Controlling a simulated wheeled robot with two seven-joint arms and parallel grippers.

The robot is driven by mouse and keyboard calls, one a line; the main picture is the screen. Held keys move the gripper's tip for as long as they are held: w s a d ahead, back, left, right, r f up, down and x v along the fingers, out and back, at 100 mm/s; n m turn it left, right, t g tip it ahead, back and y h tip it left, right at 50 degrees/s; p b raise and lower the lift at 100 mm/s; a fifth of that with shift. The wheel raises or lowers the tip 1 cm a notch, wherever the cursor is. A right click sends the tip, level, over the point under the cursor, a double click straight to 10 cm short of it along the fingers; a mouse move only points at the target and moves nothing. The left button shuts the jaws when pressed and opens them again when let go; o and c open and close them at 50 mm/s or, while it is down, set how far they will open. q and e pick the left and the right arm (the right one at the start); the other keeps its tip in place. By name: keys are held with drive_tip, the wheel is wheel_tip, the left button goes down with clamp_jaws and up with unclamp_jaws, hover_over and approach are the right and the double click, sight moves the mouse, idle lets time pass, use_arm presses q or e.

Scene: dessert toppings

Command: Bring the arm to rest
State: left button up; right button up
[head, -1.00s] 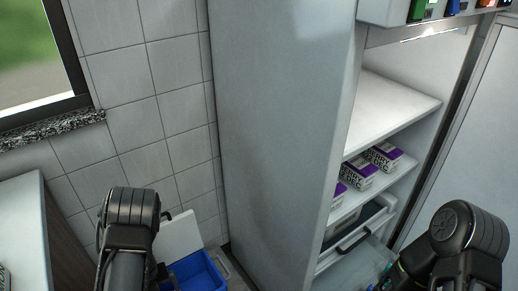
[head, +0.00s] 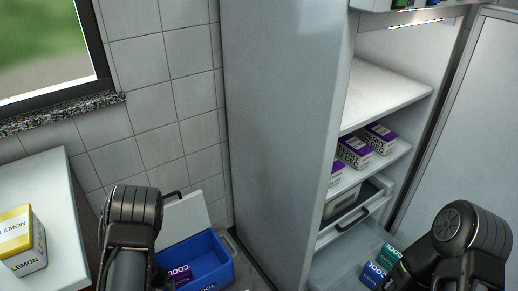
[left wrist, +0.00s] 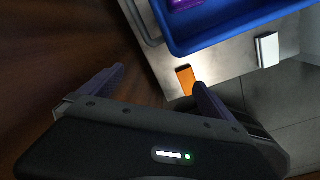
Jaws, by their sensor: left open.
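My left gripper (left wrist: 158,88) shows in the left wrist view with its two fingers spread apart and nothing between them. Below and beyond it are a blue bin and a grey surface. In the head view only links of my left arm show at the lower left; the left gripper is hidden there. Links of my right arm show at the lower right, and my right gripper is not in view.
A blue bin (head: 218,262) with a purple box (head: 180,274) stands by the tiled wall. A yellow lemon box (head: 22,240) is on the left counter (head: 62,215). A tall cabinet (head: 270,120) holds purple berry boxes (head: 354,152). Green and blue boxes (head: 388,257) are lower right.

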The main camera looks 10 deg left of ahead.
use_arm(q)
drive_tip(key=s+d+f+m+b, duration=0.1)
drive_tip(key=s+d+f+m, duration=0.3)
drive_tip(key=m, duration=0.6)
drive_tip(key=s+d+f+m+b, duration=0.2)
drive_tip(key=s+d+m, duration=0.3)
drive_tip(key=m, duration=0.5)
drive_tip(key=s+d+m+h+b, duration=0.35)
drive_tip(key=d+m, duration=0.35)
drive_tip(key=d, duration=0.4)
drive_tip(key=s+d+m+h+b, duration=0.2)
drive_tip(key=s+d+m+b, duration=0.2)
drive_tip(key=d+m, duration=0.6)
wheel_tip(320, 180, up, 24)
drive_tip(key=d+n+p, duration=0.2)
drive_tip(key=p, duration=2.3)
drive_tip(key=shift+s+d+r+t, duration=0.15)
drive_tip(key=shift+s+r+t, duration=0.05)
drive_tip(key=shift+s+t, duration=0.1)
drive_tip(key=shift+f, duration=0.1)
